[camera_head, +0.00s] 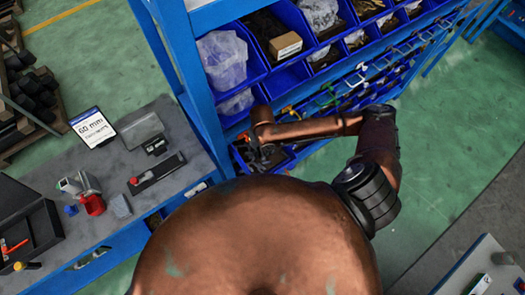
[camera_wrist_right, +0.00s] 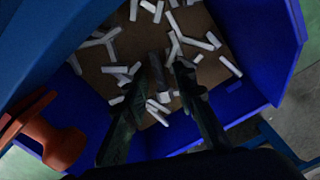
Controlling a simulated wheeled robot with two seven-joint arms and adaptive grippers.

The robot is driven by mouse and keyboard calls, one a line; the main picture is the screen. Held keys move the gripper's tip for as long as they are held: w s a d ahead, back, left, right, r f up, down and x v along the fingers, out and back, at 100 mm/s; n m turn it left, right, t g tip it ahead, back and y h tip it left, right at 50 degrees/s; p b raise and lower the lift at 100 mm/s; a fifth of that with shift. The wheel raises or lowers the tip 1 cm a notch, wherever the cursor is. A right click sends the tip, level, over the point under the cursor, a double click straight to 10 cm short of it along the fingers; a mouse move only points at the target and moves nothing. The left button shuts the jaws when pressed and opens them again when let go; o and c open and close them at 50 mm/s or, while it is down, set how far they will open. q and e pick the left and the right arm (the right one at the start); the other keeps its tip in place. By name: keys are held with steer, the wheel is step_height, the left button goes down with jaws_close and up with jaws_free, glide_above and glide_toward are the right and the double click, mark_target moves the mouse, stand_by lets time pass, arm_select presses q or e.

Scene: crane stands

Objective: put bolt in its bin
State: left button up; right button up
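My right gripper (camera_head: 262,158) is at the front of the blue rack, low down by a lower bin, and is small and dark in the head view. In the right wrist view, my right gripper (camera_wrist_right: 166,72) points down into a blue bin (camera_wrist_right: 268,45). Its two dark fingers stand apart with a gap between them. A dark grey bolt-like piece (camera_wrist_right: 158,70) shows by the left fingertip; I cannot tell whether it touches. Several pale, bolt-like pieces (camera_wrist_right: 228,66) lie scattered on the bin's brown floor. My left gripper is not in view.
Blue bins with mixed parts (camera_head: 222,60) fill the rack above. A blue upright (camera_head: 185,70) stands left of the gripper. A grey workbench (camera_head: 130,215) with tools and a small sign (camera_head: 93,127) is at left.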

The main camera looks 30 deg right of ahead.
mark_target(262, 153)
step_height(262, 153, up, 12)
steer(key=shift+r, duration=0.15)
stand_by(0.3)
